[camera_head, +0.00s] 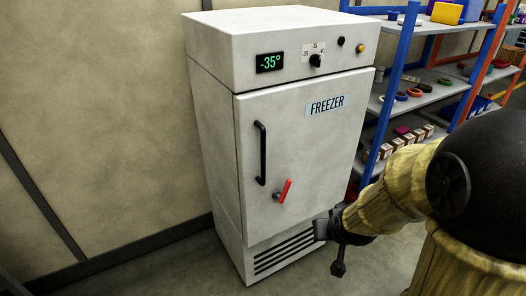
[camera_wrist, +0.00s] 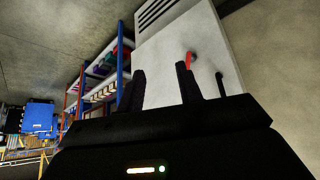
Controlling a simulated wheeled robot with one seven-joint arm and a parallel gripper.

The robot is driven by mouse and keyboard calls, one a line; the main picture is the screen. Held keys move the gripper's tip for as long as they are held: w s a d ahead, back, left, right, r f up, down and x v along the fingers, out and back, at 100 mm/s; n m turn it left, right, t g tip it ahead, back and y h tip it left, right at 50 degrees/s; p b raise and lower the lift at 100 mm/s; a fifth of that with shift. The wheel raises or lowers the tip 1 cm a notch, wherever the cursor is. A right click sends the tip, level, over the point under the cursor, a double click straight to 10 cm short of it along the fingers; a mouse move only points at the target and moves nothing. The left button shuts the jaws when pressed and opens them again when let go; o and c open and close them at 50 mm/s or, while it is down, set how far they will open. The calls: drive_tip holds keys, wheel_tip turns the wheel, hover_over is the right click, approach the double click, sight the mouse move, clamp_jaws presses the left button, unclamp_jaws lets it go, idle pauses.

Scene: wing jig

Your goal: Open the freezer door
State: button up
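The white freezer (camera_head: 215,110) stands upright against the wall in the head view, its door (camera_head: 310,150) shut. A black vertical handle (camera_head: 261,152) is on the door's left side. A red lever (camera_head: 285,190) on a grey pivot sits below and right of it, tilted up to the right. My gripper (camera_head: 332,232) is low, in front of the door's lower right, apart from handle and lever. In the wrist view, the two fingers of my gripper (camera_wrist: 162,85) are spread with nothing between them. The red lever (camera_wrist: 189,60) and black handle (camera_wrist: 220,83) show beyond the right finger.
A blue-posted shelf rack (camera_head: 392,75) with bins and small items stands right of the freezer. A display (camera_head: 270,62) and knobs are above the door. A vent grille (camera_head: 284,252) is below it. The floor (camera_head: 175,265) at left front is clear.

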sight(264, 150)
drive_tip(key=w+a+r+n+t+y+b, duration=0.2)
drive_tip(key=w+a+t+y, duration=0.4)
drive_tip(key=w+a+t, duration=0.4)
wheel_tip(264, 150, up, 2)
drive_tip(key=w+a+n, duration=0.1)
drive_tip(key=w+a, duration=0.1)
drive_tip(key=shift+w+a+r+n+y, duration=0.15)
drive_tip(key=shift+w+a+n+y, duration=0.05)
drive_tip(key=shift+w+n+y, duration=0.1)
drive_tip(key=shift+d, duration=0.1)
drive_tip(key=p+x, duration=0.4)
drive_tip(key=x, duration=1.3)
drive_tip(key=shift+w+p, duration=0.15)
drive_tip(key=shift+p, duration=0.2)
drive_tip(key=shift+c, duration=0.5)
clamp_jaws()
